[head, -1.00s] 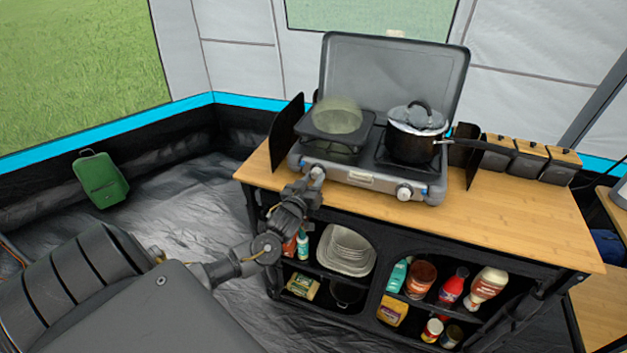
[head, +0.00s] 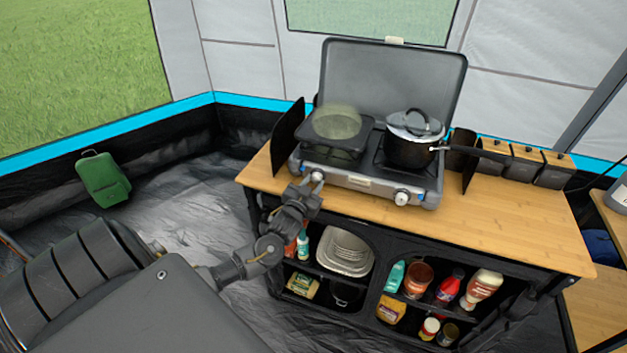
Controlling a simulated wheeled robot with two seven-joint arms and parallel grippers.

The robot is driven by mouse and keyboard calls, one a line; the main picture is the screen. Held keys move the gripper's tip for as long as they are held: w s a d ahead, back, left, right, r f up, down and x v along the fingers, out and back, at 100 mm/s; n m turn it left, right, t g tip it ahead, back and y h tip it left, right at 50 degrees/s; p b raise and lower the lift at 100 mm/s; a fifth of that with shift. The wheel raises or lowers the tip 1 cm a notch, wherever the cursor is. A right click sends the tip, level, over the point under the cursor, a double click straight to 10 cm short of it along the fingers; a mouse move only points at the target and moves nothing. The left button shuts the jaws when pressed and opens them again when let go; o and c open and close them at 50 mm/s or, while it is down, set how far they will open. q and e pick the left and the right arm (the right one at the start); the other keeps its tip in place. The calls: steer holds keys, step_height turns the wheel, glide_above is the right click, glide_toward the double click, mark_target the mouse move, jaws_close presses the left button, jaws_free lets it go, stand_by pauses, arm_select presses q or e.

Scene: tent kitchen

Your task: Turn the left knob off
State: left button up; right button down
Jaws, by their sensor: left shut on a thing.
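The grey camping stove (head: 360,182) stands on the wooden table with its lid up. Its left knob (head: 318,176) is on the front panel, partly hidden by my left gripper (head: 311,183). My left gripper reaches up from the lower left and is shut on the left knob. The right knob (head: 402,198) is uncovered, with no gripper near it. My right gripper is not in view.
A dark pan (head: 348,146) with haze above it sits on the left burner. A lidded pot (head: 408,152) sits on the right burner. The bamboo tabletop (head: 520,225) is clear at the right front. Shelves below hold plates (head: 345,250) and bottles.

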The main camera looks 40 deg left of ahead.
arm_select(q)
steer(key=m+p, duration=0.3)
steer(key=m, duration=0.2)
steer(key=shift+r, duration=0.2)
steer(key=shift+f+m+p, duration=0.1)
steer(key=shift+m+p, duration=0.6)
steer(key=shift+m, duration=0.9)
steer(key=o, duration=1)
steer(key=shift+c, duration=0.2)
steer(key=shift+f, duration=0.1)
